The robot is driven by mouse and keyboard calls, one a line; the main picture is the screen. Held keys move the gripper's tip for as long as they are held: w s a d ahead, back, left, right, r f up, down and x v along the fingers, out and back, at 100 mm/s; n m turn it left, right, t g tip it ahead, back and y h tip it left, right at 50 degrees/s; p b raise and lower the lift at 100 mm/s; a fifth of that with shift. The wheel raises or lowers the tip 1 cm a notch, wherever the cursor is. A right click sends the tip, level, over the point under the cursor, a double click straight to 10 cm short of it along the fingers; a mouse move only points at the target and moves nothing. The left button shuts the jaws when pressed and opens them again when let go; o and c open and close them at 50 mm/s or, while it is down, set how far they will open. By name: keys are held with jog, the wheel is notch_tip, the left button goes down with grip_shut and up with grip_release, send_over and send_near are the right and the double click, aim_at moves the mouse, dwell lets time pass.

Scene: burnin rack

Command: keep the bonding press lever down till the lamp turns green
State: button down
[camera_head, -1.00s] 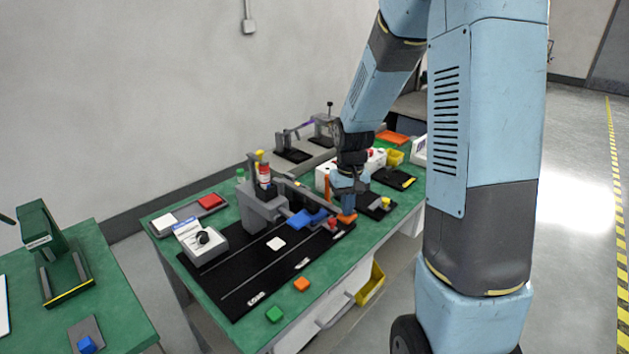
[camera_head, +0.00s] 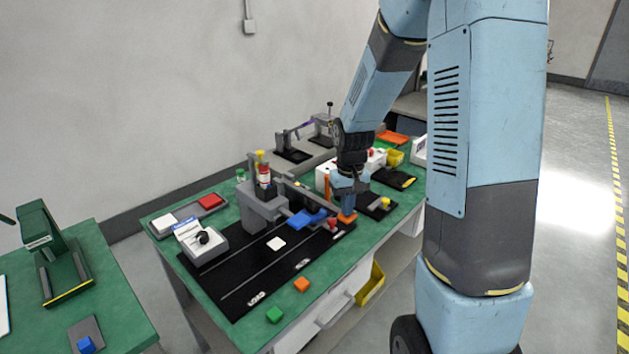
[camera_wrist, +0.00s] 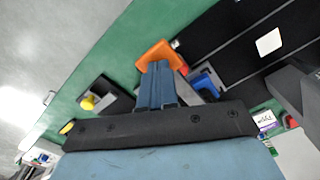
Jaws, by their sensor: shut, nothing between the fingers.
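The grey press (camera_head: 262,208) stands on a black mat on the green bench, and a long grey bar (camera_head: 297,190) reaches from it to the right. An orange paddle-like piece (camera_head: 347,218) is at the bar's far end and looks like the lever's end; it also shows in the wrist view (camera_wrist: 152,54). My gripper (camera_wrist: 160,70) is shut and empty, pointing down with its fingertips at the orange piece. I cannot tell whether they press on it.
A blue piece (camera_head: 303,219) and a red knob (camera_head: 332,223) are close beside my gripper. A white card (camera_head: 276,243) lies on the mat. A black pad with a yellow block (camera_head: 385,202) is to the right.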

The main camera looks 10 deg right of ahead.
dwell(0.6)
notch_tip(320, 180, up, 22)
jog(key=w+a, duration=0.1)
jog(key=w, duration=0.1)
jog(key=shift+r, duration=0.15)
dwell(3.0)
jog(key=shift+s+a, duration=0.1)
jog(key=s+r+t, duration=0.2)
jog(key=s+t, duration=0.3)
jog(key=s, duration=1.9)
jog(key=shift+d+m+t, duration=0.25)
jog(key=shift+m+t, duration=0.05)
jog(key=shift+m, duration=0.1)
jog(key=shift+w, duration=0.1)
